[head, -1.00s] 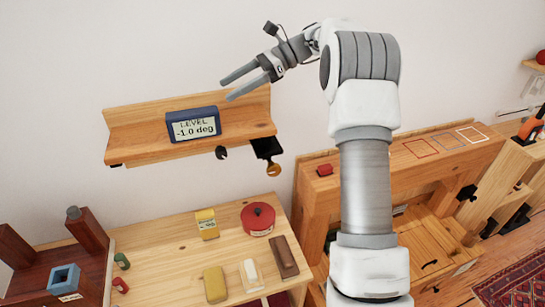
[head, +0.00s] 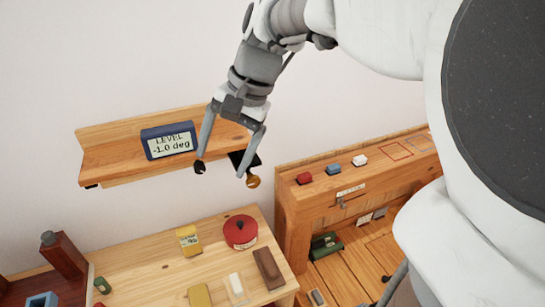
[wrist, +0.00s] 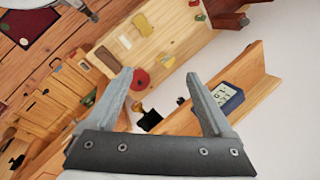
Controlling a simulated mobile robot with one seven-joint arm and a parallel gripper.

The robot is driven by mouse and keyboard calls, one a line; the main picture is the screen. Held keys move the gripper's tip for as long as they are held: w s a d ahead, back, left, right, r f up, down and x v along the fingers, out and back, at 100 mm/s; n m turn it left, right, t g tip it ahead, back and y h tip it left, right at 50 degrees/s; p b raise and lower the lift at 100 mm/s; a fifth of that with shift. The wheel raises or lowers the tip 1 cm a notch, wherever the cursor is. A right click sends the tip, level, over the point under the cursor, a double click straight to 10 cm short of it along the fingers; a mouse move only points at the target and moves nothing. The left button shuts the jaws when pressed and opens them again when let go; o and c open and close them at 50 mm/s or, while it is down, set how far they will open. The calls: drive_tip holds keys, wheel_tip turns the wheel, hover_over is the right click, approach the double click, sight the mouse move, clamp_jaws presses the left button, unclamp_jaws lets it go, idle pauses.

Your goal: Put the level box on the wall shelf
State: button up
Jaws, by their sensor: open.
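The level box (head: 169,141) is dark blue with a pale display that reads "LEVEL -1.0 deg". It sits upright on the wooden wall shelf (head: 108,160), left of my gripper (head: 222,163). My gripper is open and points down at the shelf's right end, with nothing between its fingers. In the wrist view the level box (wrist: 229,96) lies on the shelf (wrist: 263,82), beside and beyond the right finger of my gripper (wrist: 158,76). The fingers hide part of the shelf's right end, and I cannot tell whether they touch it.
Black clips, one with an orange knob (head: 253,181), hang at the shelf's right end. Below is a wooden table (head: 150,265) with a red round tin (head: 240,232) and several blocks. A wooden bench (head: 295,205) at right carries red, blue and white blocks.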

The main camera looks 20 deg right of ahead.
drive_tip(key=s+d+f+n+t+h+b, duration=0.1)
drive_tip(key=s+d+f+n+t+h, duration=0.1)
drive_tip(key=s+n, duration=0.2)
drive_tip(key=s+d+f+n+t+h+b, duration=0.1)
drive_tip(key=s+d+f+n+t+h, duration=0.1)
drive_tip(key=s, duration=0.6)
drive_tip(key=shift+s+f+n, duration=0.25)
drive_tip(key=shift+f+n, duration=0.4)
drive_tip(key=shift+n, duration=0.35)
